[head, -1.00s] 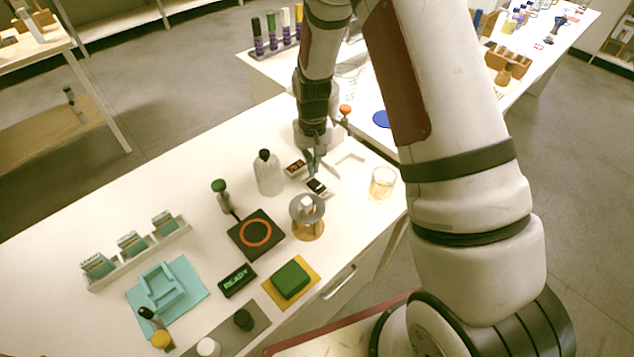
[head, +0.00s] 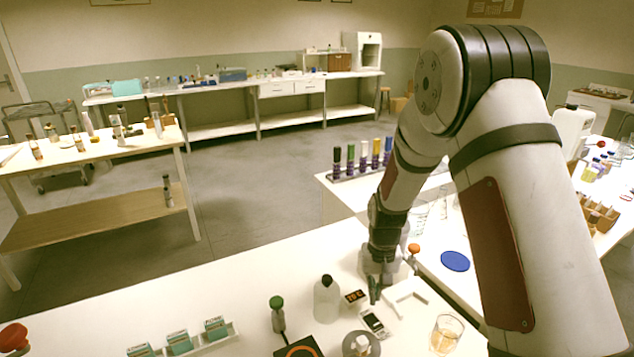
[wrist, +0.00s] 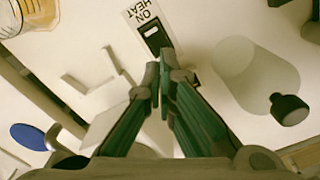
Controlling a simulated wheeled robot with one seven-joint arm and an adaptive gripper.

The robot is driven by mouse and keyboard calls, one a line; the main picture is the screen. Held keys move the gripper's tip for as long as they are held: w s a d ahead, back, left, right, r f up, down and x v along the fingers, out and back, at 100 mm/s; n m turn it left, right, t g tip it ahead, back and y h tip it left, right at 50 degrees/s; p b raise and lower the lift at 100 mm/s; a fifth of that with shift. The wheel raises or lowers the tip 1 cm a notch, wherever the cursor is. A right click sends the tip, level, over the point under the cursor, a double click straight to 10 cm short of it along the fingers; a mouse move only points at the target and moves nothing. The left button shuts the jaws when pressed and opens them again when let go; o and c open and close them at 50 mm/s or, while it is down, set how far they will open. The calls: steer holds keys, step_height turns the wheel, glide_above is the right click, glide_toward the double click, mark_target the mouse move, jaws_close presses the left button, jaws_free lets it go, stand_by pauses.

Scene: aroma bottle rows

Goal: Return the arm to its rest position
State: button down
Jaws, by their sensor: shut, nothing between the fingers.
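My gripper (head: 375,290) is low over the white table (head: 250,262), pointing down, its fingers shut with nothing between them. In the wrist view the closed green-grey fingers (wrist: 160,85) meet just below a white switch block marked ON HEAT (wrist: 152,28). The switch also shows in the head view (head: 373,322), just below my gripper. I cannot tell whether the fingertips touch it. My arm (head: 500,240) reaches across the right side of the head view.
A clear bottle with a dark cap (head: 327,300) stands left of my gripper. A glass beaker (head: 446,334) of amber liquid stands to the right. A small display (head: 356,297) is close by. A rack of coloured-cap bottles (head: 350,172) stands behind.

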steer(key=s+r+t, duration=0.1)
steer(key=s+r, duration=0.4)
steer(key=r, duration=0.6)
steer(key=s+r+t, duration=0.1)
steer(key=s+r, duration=0.5)
steer(key=r, duration=0.6)
steer(key=s+r+t, duration=0.1)
steer(key=s+r, duration=0.2)
steer(key=s, duration=0.6)
steer(key=s+r+n+t, duration=0.1)
steer(key=s+r, duration=0.2)
steer(key=s, duration=0.6)
steer(key=shift+d+r, duration=0.2)
steer(key=shift+r, duration=0.2)
